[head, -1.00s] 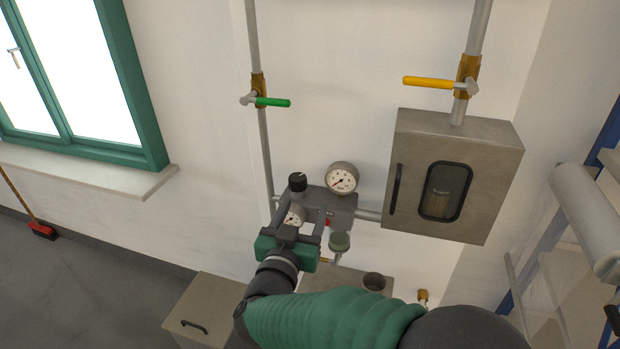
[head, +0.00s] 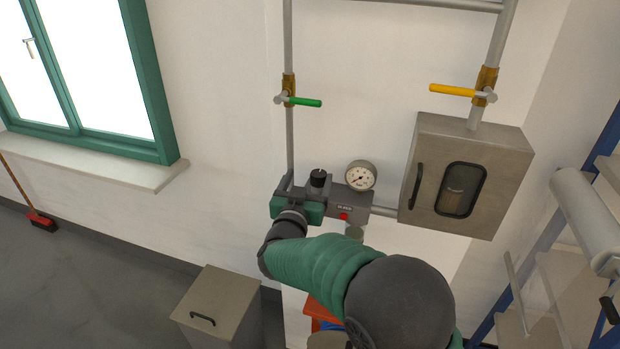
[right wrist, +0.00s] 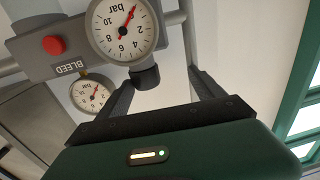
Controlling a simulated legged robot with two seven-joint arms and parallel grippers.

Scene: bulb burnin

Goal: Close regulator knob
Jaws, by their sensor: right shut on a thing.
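The black regulator knob (head: 318,178) stands on top of the grey regulator block (head: 350,201) on the wall pipe. The right gripper (head: 303,199) is at the left side of the block, close to the knob. In the right wrist view the knob (right wrist: 146,77) is by the left fingertip, and the right gripper (right wrist: 162,80) is shut on it. The right finger's contact with the knob is not clear. A round pressure gauge (right wrist: 125,29), a smaller gauge (right wrist: 91,95) and a red button (right wrist: 53,45) marked BLEED show beside it. My left gripper is not in view.
A green-handled valve (head: 303,102) and a yellow-handled valve (head: 454,90) sit on pipes above. A grey cabinet (head: 465,180) is right of the regulator. A metal bin (head: 214,310) stands below left. Wall left of the regulator is clear.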

